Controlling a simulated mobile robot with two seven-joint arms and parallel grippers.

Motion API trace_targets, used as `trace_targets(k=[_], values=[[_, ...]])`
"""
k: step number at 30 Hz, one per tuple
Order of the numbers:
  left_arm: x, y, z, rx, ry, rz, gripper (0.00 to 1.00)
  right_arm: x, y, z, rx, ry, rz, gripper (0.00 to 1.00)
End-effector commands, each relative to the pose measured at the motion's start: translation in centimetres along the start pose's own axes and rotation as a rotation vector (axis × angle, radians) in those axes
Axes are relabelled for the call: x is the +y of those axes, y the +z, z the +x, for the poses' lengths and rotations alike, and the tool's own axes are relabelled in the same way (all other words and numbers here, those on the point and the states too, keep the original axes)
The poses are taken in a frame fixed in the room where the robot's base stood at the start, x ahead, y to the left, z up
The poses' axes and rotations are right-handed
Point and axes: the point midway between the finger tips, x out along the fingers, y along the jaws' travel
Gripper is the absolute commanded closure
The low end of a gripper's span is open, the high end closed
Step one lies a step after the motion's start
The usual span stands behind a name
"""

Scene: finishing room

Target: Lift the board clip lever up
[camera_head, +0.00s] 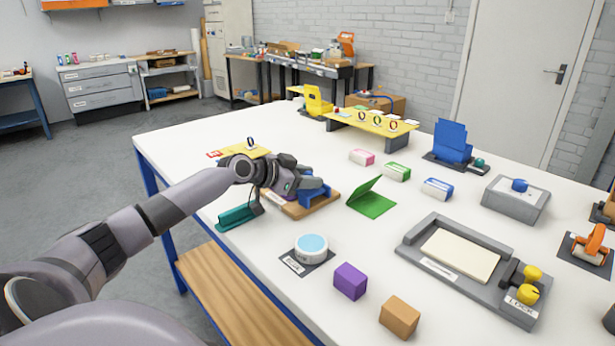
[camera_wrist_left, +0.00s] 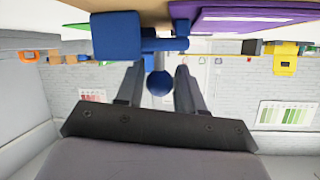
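The board clip is a brown board (camera_head: 302,209) with a blue clip (camera_head: 318,192) on it, near the left edge of the white table. In the left wrist view, which looks upside down, the blue clip (camera_wrist_left: 116,36) has a lever ending in a round blue knob (camera_wrist_left: 159,83). My left gripper (camera_head: 304,184) is at the clip and partly hides it. In the wrist view its two fingers (camera_wrist_left: 158,88) stand apart on either side of the knob, with a small gap showing on each side. My right gripper is not in view.
A teal object (camera_head: 238,216) lies by the board on the left. A green hinged piece (camera_head: 371,200) stands close on the right. A round blue-topped button (camera_head: 312,246), purple block (camera_head: 350,281) and orange-brown block (camera_head: 399,317) are in front. A grey tray (camera_head: 411,250) is farther right.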

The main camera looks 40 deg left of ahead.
Motion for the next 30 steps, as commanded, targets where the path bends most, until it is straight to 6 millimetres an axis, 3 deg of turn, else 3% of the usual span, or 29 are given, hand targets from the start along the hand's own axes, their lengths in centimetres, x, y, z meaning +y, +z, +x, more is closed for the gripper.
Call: trace_targets(k=[3, 6, 7, 17, 30], values=[[0.0, 0.0, 0.0, 0.000, 0.000, 0.000, 0.66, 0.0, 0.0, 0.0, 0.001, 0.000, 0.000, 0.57], [0.0, 0.0, 0.0, 0.000, 0.000, 0.000, 0.98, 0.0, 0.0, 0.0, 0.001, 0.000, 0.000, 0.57], [0.0, 0.0, 0.0, 0.000, 0.000, 0.000, 1.00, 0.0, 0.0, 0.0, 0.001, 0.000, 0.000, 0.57], [0.1, -0.3, -0.1, -0.007, -0.010, 0.032, 1.00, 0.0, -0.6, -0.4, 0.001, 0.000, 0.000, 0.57], [1.1, -1.3, -0.3, -0.058, -0.101, 0.282, 1.00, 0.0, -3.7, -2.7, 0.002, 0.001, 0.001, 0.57]])
